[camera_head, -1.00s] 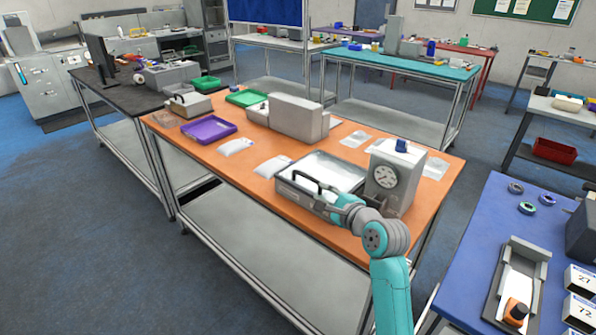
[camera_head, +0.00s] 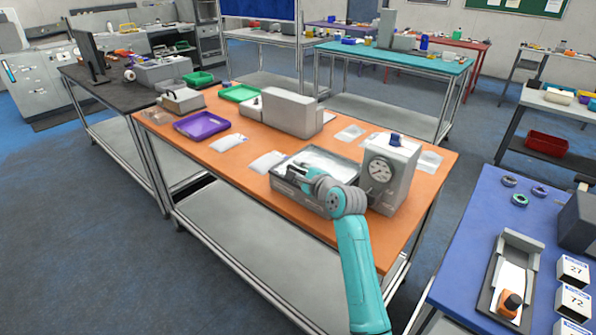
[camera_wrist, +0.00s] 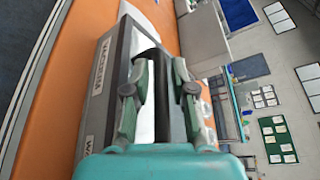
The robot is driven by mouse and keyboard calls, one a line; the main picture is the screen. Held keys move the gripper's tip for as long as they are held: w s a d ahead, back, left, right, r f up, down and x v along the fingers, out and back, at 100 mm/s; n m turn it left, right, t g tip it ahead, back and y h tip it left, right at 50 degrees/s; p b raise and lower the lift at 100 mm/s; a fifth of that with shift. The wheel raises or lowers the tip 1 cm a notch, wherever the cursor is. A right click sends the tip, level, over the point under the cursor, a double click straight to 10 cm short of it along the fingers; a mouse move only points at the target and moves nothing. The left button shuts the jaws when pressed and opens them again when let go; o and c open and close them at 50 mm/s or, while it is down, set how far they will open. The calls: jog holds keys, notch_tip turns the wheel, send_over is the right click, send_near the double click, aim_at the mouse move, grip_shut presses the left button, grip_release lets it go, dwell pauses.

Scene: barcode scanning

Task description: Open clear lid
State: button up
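A grey tray (camera_head: 283,186) on the orange table has a pale top surface, seemingly the clear lid (camera_head: 325,158). In the wrist view the tray's grey side (camera_wrist: 108,85) carries white labels, one seeming to read WASHERS. A black handle (camera_wrist: 172,110) lies across the tray and passes between the two fingers of my gripper (camera_wrist: 162,72). The fingers are apart, one on each side of the handle, and I see no firm grip on it. In the head view my gripper (camera_head: 297,172) is over the tray's near side and hides most of the handle.
A grey dial gauge box (camera_head: 392,172) stands just right of the tray. White packets (camera_head: 265,163) lie to its left, and a large grey block (camera_head: 291,112) stands behind. A purple tray (camera_head: 202,125) is farther left. The table's near edge is close.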

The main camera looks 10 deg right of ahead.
jog(key=shift+w, duration=0.1)
grip_shut()
jog(key=shift+r, duration=0.1)
